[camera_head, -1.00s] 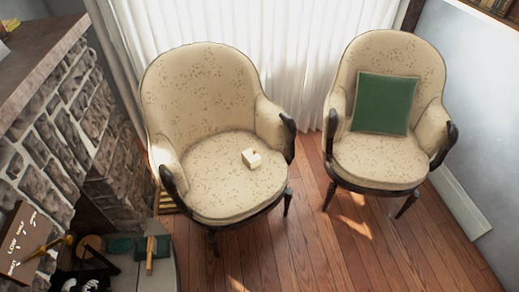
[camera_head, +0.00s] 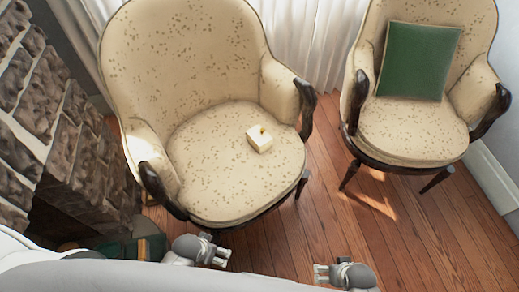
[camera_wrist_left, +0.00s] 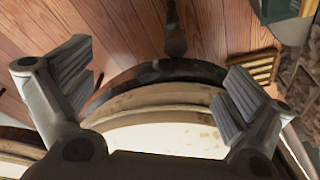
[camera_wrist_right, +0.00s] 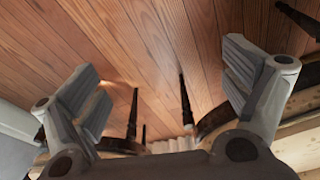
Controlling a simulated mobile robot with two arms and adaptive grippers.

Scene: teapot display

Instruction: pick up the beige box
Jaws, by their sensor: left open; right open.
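The beige box (camera_head: 259,138) is small and pale with a small dark gold detail on top. It sits on the seat of the left armchair (camera_head: 215,180), toward the seat's right side. My left gripper (camera_head: 222,257) is in front of that chair, low in the head view, apart from the box. It is open and empty in the left wrist view (camera_wrist_left: 155,90), with the chair's front edge between its fingers. My right gripper (camera_head: 320,274) is lower right, over the floor. It is open and empty in the right wrist view (camera_wrist_right: 165,85). The box shows in neither wrist view.
A second armchair (camera_head: 410,130) with a green cushion (camera_head: 418,60) stands at the right. A stone fireplace (camera_head: 40,100) is at the left. The chair's dark armrest ends (camera_head: 307,105) rise beside the seat. Wooden floor (camera_head: 300,235) is bare between the chairs.

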